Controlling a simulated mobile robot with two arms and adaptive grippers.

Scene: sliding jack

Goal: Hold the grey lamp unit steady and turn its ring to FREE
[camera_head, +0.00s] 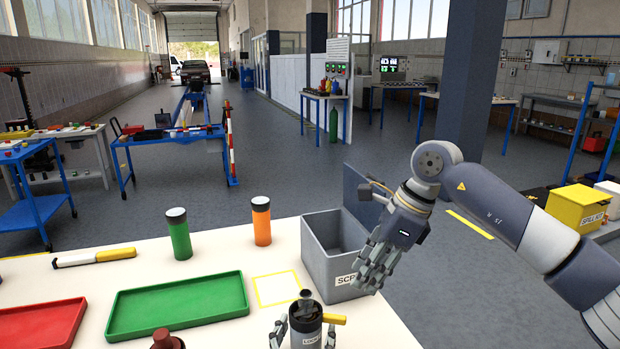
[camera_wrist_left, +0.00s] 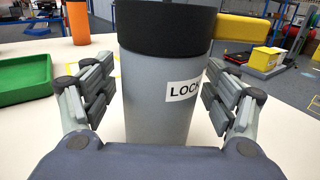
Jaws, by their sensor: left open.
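The grey lamp unit (camera_head: 306,341) stands upright on the white table at the bottom of the head view; its body (camera_wrist_left: 150,112) fills the middle of the left wrist view. Its dark ring (camera_wrist_left: 165,28) has a yellow lever (camera_wrist_left: 243,27) pointing right in both views. A white label on the grey body begins "LOCK"; its end is hidden. My left gripper (camera_wrist_left: 160,95) is open, one finger on each side of the body, with gaps showing. My right gripper (camera_head: 374,267) hangs in front of the bin's right side, away from the lamp unit; its jaw opening is unclear.
A grey bin (camera_head: 322,262) stands behind the lamp unit. A green tray (camera_head: 180,301), a red tray (camera_head: 40,325), green bottle (camera_head: 179,235), orange bottle (camera_head: 261,222) and yellow-and-white tool (camera_head: 95,257) are on the table. A yellow-bordered square (camera_head: 278,289) is bare.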

